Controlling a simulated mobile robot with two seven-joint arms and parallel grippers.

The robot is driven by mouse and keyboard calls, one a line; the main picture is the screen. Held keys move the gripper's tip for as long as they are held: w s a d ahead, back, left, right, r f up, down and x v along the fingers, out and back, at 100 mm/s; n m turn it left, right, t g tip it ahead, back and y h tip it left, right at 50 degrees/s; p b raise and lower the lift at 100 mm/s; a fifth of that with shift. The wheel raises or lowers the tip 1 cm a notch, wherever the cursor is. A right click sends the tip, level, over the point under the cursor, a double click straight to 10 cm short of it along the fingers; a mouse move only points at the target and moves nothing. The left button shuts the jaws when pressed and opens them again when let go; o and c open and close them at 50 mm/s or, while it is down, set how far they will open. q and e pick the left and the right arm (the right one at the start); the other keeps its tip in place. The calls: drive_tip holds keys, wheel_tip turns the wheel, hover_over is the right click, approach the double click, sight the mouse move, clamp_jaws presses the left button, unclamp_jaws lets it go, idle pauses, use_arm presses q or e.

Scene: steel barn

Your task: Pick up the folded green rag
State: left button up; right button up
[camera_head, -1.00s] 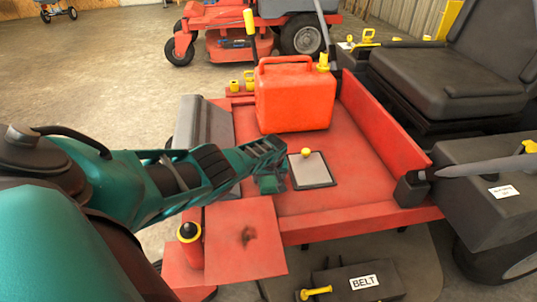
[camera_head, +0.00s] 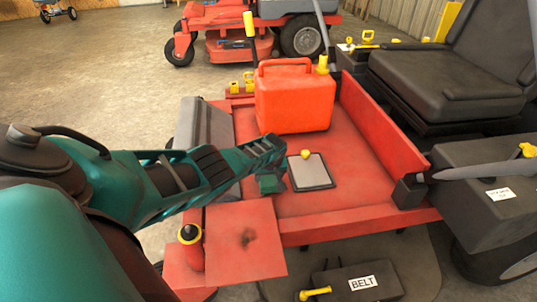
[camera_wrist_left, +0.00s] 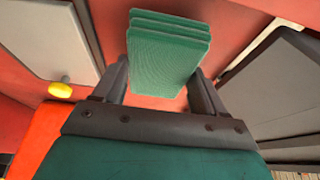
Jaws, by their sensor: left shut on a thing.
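The folded green rag (camera_wrist_left: 168,48) shows in the left wrist view as a thick stack of ribbed layers between the two fingers of my left gripper (camera_wrist_left: 160,72). My left gripper is shut on it. In the head view the rag (camera_head: 268,184) is a small green block under the end of my left gripper (camera_head: 268,165), over the red deck and left of a grey pad. Whether the rag touches the deck is hard to tell. My right gripper is not seen in either view.
A red fuel can (camera_head: 293,103) stands on the red mower deck (camera_head: 345,190) behind the gripper. The grey pad (camera_head: 310,171) with a yellow knob lies close at right. A black seat (camera_head: 440,80) is at right, a box marked BELT (camera_head: 357,281) in front.

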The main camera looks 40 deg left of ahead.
use_arm(q)
wheel_tip(320, 180, up, 8)
drive_tip(key=p, duration=0.5)
drive_tip(key=shift+f, duration=0.15)
wheel_tip(320, 180, up, 11)
drive_tip(key=p, duration=0.6)
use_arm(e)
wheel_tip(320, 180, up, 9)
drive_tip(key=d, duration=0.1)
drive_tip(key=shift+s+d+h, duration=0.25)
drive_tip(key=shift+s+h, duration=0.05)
